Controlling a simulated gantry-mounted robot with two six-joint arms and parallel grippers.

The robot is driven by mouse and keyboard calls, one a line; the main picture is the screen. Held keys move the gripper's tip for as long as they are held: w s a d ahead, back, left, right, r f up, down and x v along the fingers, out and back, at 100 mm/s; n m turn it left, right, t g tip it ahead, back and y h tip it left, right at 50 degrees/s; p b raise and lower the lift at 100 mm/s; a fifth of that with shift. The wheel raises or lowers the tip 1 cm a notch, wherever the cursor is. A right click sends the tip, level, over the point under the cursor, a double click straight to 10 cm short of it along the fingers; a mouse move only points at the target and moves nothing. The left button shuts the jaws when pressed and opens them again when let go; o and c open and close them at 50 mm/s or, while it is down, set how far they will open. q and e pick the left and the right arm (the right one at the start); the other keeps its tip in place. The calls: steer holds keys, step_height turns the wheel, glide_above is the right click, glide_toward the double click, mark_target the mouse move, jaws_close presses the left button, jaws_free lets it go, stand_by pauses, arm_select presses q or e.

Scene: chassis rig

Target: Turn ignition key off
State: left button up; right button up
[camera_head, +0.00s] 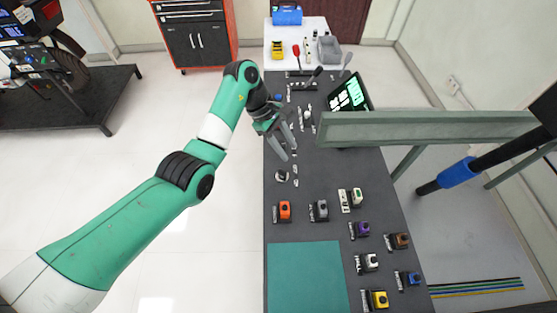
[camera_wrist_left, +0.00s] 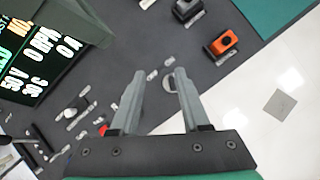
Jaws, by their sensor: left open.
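A small round metal fitting (camera_head: 281,176) sits on the dark panel, close to its left edge. It may be the ignition switch, but it is too small to make out a key or its angle. In the left wrist view, a pale round disc (camera_wrist_left: 169,83) lies just beyond and between my finger tips, partly hidden by a finger. My left gripper (camera_head: 289,154) is open and empty above the panel, a little up from the round fitting in the head view. It also shows in the left wrist view (camera_wrist_left: 160,74). My right gripper is not in view.
An orange switch (camera_head: 284,211) and a grey one (camera_head: 319,210) are near the fitting, with several coloured switches lower right. A lit screen (camera_head: 348,96) and a grey-green beam (camera_head: 425,128) stand on the right. Open floor (camera_head: 215,245) lies left of the panel.

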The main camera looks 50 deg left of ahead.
arm_select(q)
steer(key=n+g, duration=0.1)
glide_toward(282, 170)
step_height(282, 170, up, 3)
steer(key=shift+y, duration=0.3)
steer(key=b+x, duration=0.1)
steer(key=x, duration=0.3)
steer(key=b+x, duration=0.1)
steer(key=x, duration=0.3)
steer(key=b+x, duration=0.2)
steer(key=x, duration=0.2)
steer(key=shift+s+a+f, duration=0.2)
steer(key=shift+s+a, duration=0.05)
steer(key=shift+s, duration=0.1)
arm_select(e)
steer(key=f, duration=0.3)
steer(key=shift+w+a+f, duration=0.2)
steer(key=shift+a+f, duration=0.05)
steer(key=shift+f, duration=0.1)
arm_select(q)
steer(key=shift+r, duration=0.1)
jaws_close()
